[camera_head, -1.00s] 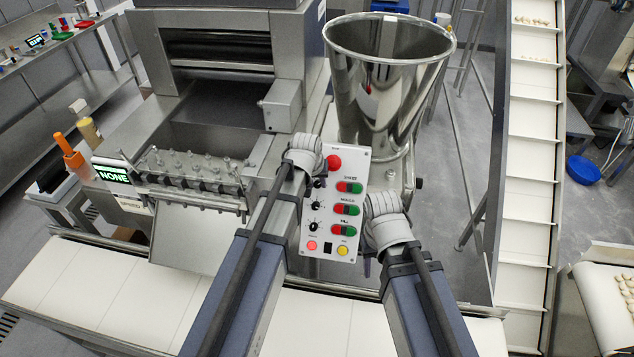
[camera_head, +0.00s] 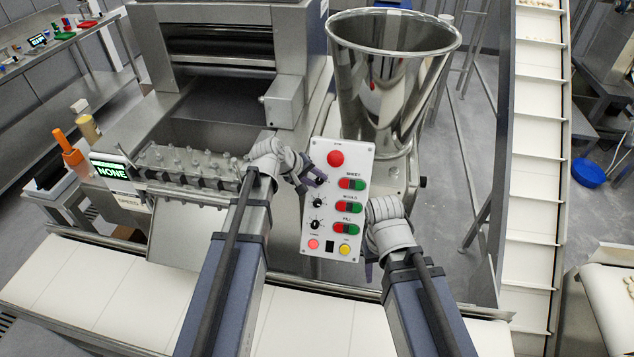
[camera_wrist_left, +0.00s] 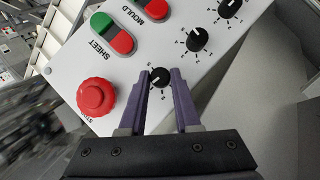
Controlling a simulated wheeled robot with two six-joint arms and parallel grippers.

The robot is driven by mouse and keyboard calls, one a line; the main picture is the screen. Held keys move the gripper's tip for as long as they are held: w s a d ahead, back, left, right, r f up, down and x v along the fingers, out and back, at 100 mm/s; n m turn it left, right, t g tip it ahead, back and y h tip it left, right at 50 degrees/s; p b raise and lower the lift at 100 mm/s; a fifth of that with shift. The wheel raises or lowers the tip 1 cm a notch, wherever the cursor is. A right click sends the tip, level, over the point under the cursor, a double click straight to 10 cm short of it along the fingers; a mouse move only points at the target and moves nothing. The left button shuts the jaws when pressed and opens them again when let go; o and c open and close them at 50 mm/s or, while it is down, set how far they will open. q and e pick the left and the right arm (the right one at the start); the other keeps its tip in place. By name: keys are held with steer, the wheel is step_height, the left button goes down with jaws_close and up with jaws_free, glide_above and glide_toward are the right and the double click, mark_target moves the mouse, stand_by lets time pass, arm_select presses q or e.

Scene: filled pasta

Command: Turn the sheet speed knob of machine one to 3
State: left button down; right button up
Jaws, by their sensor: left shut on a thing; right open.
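The white control panel (camera_head: 331,215) of the machine faces me in the head view, with a column of three black knobs on its left side. The top one, in the SHEET row, is the sheet speed knob (camera_wrist_left: 159,78); the left wrist view shows it between my purple fingertips. My left gripper (camera_head: 314,178) reaches in from the left and is shut on this knob. Its dial setting is too small to read. My right gripper (camera_head: 369,269) is low beside the panel's lower right edge, open, its fingers mostly hidden behind its own wrist.
A red stop button (camera_wrist_left: 96,97) sits close to my left fingers. Paired green and red buttons (camera_head: 351,184) and the middle knob (camera_wrist_left: 194,39) are nearby. A steel hopper (camera_head: 391,75) stands behind the panel. A display (camera_head: 111,169) at left reads NONE.

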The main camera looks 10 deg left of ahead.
arm_select(q)
steer(key=shift+s+f+n+h+b, duration=0.1)
steer(key=shift+f+n+h+b, duration=0.05)
steer(key=shift+n+h+b, duration=0.3)
steer(key=shift+t, duration=0.3)
steer(key=c, duration=0.6)
jaws_free()
steer(key=p+v, duration=0.5)
steer(key=v, duration=0.3)
steer(key=shift+p, duration=0.35)
